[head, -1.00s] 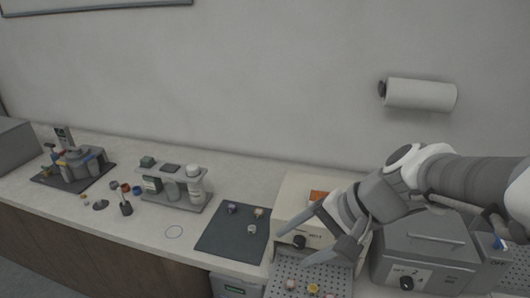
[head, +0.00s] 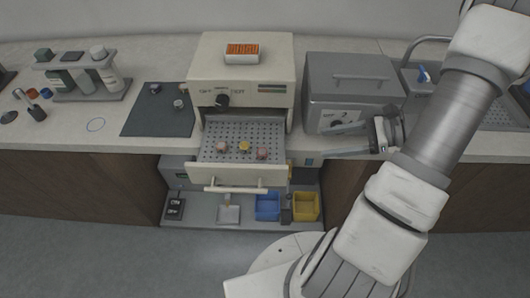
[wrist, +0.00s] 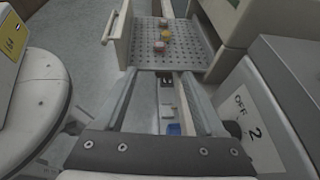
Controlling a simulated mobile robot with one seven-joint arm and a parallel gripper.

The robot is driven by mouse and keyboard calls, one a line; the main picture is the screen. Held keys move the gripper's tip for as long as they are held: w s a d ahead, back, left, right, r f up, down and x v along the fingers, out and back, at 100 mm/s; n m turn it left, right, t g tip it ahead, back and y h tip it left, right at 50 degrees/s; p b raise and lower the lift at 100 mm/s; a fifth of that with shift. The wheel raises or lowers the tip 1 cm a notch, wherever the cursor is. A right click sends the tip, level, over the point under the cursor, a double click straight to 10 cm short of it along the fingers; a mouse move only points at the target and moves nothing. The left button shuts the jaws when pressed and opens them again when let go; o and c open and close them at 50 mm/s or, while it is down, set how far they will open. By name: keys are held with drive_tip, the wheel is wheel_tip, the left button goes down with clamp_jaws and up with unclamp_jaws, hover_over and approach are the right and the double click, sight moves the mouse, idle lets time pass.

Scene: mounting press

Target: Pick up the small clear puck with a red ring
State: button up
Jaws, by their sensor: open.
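Three small pucks sit on the perforated drawer tray (head: 215,134) of the cream oven: a pinkish puck (head: 221,147) at left, a yellow puck (head: 244,146) in the middle and another pinkish puck (head: 262,153) at right. In the wrist view the nearest puck (wrist: 159,47) looks pink-red. I cannot tell clearly which has a red ring around a clear body. My gripper (head: 318,143) is open and empty, to the right of the drawer, fingers pointing left toward it. In the wrist view its fingertips (wrist: 158,73) end short of the tray's near edge.
A grey box (head: 350,85) stands close behind my gripper. The open drawer's handle (head: 235,189) juts out above a shelf with blue and yellow bins (head: 306,207).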

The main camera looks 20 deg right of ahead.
sight(265, 152)
drive_tip(key=x, duration=1.7)
drive_tip(key=shift+a+f, duration=0.1)
clamp_jaws()
